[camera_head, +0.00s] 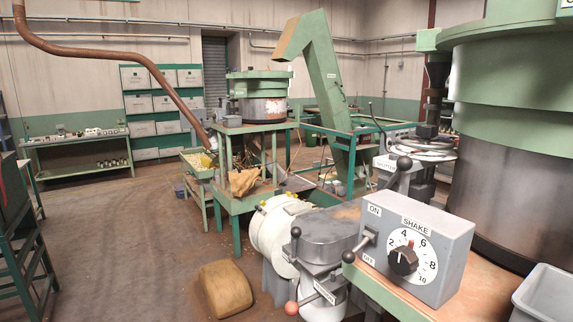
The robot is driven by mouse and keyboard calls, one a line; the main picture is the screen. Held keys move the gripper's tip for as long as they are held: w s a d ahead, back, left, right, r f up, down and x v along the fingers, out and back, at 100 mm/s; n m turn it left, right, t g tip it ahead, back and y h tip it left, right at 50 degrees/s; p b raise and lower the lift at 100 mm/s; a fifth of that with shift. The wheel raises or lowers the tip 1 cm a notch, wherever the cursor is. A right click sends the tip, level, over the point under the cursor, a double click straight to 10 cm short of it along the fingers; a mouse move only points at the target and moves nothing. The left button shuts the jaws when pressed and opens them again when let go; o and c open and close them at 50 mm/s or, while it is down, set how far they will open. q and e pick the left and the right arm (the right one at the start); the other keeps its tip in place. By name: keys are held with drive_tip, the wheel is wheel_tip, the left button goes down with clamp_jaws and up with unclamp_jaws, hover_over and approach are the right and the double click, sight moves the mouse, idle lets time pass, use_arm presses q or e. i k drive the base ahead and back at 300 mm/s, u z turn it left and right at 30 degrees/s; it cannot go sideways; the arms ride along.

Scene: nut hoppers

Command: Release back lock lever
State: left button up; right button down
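A grey metal housing (325,237) with a white drum (275,232) stands low at the centre right. Several levers are around it. One lever with a black ball end (296,232) stands upright at its front left. A red-balled handle (292,308) sits low at the front. I cannot tell which one is the back lock lever. Neither of my grippers is in view.
A grey SHAKE control box (440,262) with a dial sits on a green-edged table at right, beside a large green and steel hopper (512,150). A grey bin (545,295) is at bottom right. A brown cushion-like block (225,288) lies on the floor. Open floor lies left.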

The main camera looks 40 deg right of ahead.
sight(403, 163)
drive_tip(key=i, duration=3.5)
drive_tip(key=z, duration=3.9)
